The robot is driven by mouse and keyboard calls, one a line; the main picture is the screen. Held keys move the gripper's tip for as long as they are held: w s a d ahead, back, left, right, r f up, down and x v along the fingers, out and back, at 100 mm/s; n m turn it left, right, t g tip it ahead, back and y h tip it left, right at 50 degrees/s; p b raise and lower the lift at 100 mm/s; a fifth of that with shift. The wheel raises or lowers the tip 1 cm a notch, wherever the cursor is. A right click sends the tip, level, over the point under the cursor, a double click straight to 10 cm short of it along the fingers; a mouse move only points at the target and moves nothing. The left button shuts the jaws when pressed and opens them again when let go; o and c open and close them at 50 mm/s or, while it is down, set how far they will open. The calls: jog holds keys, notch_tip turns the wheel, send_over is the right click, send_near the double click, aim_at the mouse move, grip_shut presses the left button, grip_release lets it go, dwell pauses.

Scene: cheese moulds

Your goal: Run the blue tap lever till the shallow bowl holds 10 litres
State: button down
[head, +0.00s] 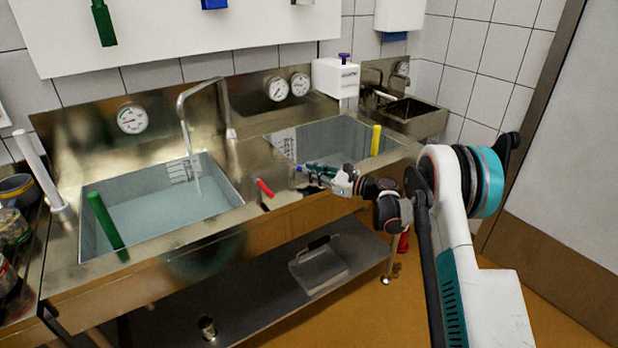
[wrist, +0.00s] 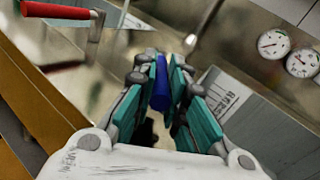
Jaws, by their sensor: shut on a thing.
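My gripper (head: 312,173) is at the front rim between the two basins, its fingers closed around the blue tap lever (wrist: 161,84). In the head view only the tip of the blue lever (head: 299,169) shows. A bent steel spout (head: 205,83) hangs over the left basin (head: 232,207), and a pale stream (head: 191,158) falls from it into the water (head: 150,213). A scale plate (head: 183,169) stands at that basin's back wall; its figures are too small to read. The right basin (head: 345,128) also has a scale plate (head: 284,142). I cannot tell which basin is the shallow bowl.
A red lever (head: 264,188) sits left of my gripper, also in the wrist view (wrist: 62,12). A green stick (head: 106,225) leans in the left basin, a yellow one (head: 375,140) in the right. Dials (head: 131,119) line the splashback. A clear box (head: 318,265) lies on the lower shelf.

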jog(key=shift+w+d+n+g+y, duration=0.2)
jog(key=shift+w+n+g+y, duration=0.2)
jog(key=shift+n+g, duration=0.3)
jog(key=c, duration=1.6)
grip_release()
jog(key=shift+o, duration=0.2)
jog(key=v, duration=1.2)
jog(key=shift+w+r, duration=0.1)
jog(key=shift+w, duration=0.05)
